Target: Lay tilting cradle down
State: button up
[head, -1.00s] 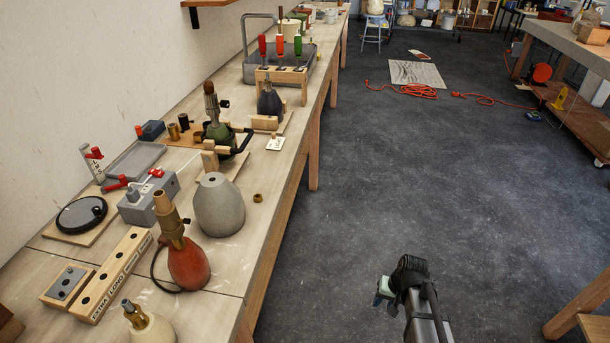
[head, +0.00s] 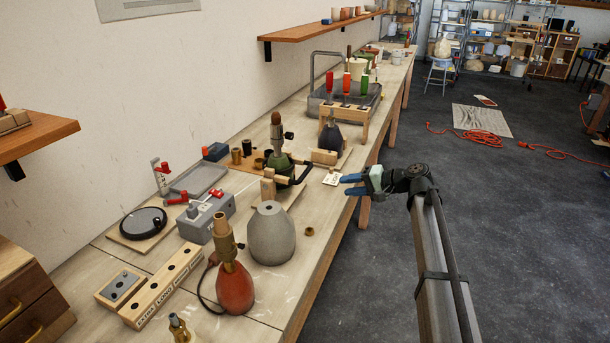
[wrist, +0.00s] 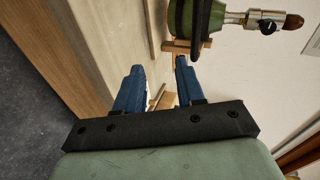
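The tilting cradle is a wooden stand with a dark curved handle (head: 306,172), and it holds a green lamp base (head: 281,166) upright on the bench. The lamp has a metal socket and a brown tip on top. In the wrist view the green lamp base (wrist: 184,18) with a black band lies across the top, beyond my fingers. My gripper (head: 350,184) is at the bench's front edge, right of the cradle and apart from it. Its blue fingers are spread with nothing between them, which also shows in the wrist view (wrist: 160,82).
A grey vase-shaped base (head: 271,235) and a red lamp (head: 235,287) stand nearer on the bench. A dark lamp base (head: 331,138) and a screwdriver rack (head: 342,121) stand behind.

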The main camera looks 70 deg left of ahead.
aim_at(305, 172)
jog(key=s+a, duration=0.3)
jog(key=s+a+g, duration=0.1)
jog(key=s+a, duration=0.2)
jog(key=s, duration=0.1)
jog(key=s+a+g, duration=0.1)
jog(key=s+a, duration=0.3)
jog(key=shift+a+r+m+y, duration=0.1)
jog(key=shift+r+m+y, duration=0.2)
jog(key=shift+r+y, duration=0.1)
jog(key=shift+c, duration=0.3)
grip_shut()
jog(key=shift+w, duration=0.1)
